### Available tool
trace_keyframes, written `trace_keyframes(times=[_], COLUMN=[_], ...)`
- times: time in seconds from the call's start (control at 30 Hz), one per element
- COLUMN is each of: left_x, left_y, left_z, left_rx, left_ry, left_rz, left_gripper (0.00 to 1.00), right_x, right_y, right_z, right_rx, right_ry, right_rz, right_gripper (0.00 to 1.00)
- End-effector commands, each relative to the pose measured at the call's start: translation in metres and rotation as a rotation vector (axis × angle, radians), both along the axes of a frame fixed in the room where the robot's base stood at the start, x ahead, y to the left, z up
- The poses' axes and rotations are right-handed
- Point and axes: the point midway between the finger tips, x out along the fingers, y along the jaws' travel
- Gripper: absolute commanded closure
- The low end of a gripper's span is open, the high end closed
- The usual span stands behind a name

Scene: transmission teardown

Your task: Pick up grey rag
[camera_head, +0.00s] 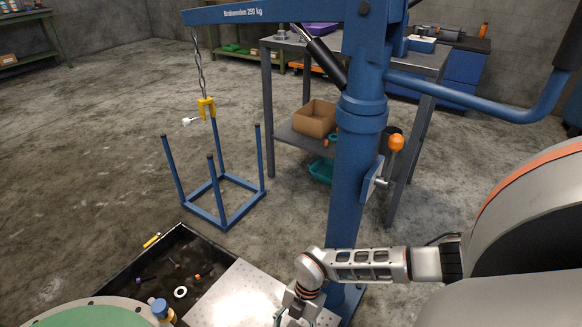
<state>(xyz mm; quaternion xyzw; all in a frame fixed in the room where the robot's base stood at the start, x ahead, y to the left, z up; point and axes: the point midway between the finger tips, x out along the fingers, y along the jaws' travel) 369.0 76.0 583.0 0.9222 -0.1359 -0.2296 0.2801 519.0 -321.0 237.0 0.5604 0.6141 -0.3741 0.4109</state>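I cannot make out a grey rag in this view. My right arm comes in from the right, and my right gripper (295,318) is at the bottom edge, over the right side of a pale metal plate (236,292). Its fingertips are cut off by the frame, so I cannot tell whether it is open or shut or holds anything. My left gripper is not in view.
A blue crane column (352,190) stands just behind my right arm. Its chain hook (206,107) hangs over a blue frame stand (222,198). A dark tray (133,272) holds small parts. A workbench (272,95) stands behind; open floor lies left.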

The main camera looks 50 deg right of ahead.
Motion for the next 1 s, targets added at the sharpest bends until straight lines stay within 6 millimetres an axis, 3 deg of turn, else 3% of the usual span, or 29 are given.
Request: trace_keyframes(times=[0.77,0.8,0.93,1.0], left_x=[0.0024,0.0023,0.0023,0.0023], left_y=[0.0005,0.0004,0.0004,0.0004], left_z=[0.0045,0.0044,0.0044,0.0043], left_rx=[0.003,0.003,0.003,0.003], left_ry=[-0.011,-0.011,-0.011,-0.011], left_rz=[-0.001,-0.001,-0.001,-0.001], left_gripper=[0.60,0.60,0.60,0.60], right_x=[-0.0005,-0.0005,-0.0005,-0.0005], right_y=[-0.0001,0.0000,0.0000,0.0000], right_z=[-0.0050,-0.0050,-0.0050,-0.0051], right_rx=[0.000,0.000,0.000,0.000], right_ry=[0.001,0.001,0.001,0.001], right_rz=[0.000,0.000,0.000,0.000], right_gripper=[0.33,0.36,0.70,0.70])
